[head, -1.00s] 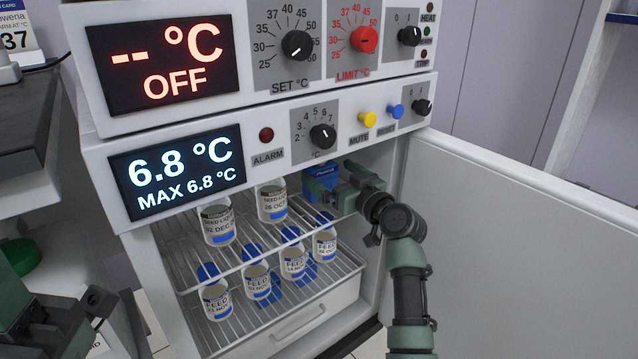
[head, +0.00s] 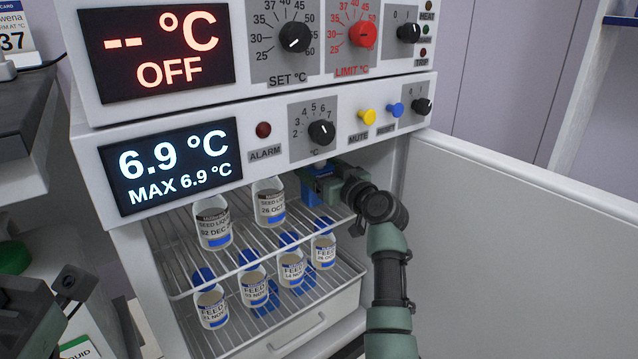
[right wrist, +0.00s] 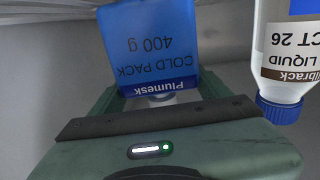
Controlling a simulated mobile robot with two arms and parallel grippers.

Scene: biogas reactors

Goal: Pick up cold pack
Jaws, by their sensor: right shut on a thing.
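In the right wrist view the cold pack (right wrist: 150,45) stands upside down in the picture between the fingers. Whether its far end touches the shelf is hidden. Part of my left arm shows at the lower left edge; its jaws cannot be made out.
Two seed liquid bottles (head: 213,222) stand on the upper shelf; one bottle (right wrist: 288,50) is close beside the pack. Several feed bottles (head: 253,286) stand on the lower shelf. The open door (head: 520,240) is to the right of my arm, the control panel (head: 270,140) above.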

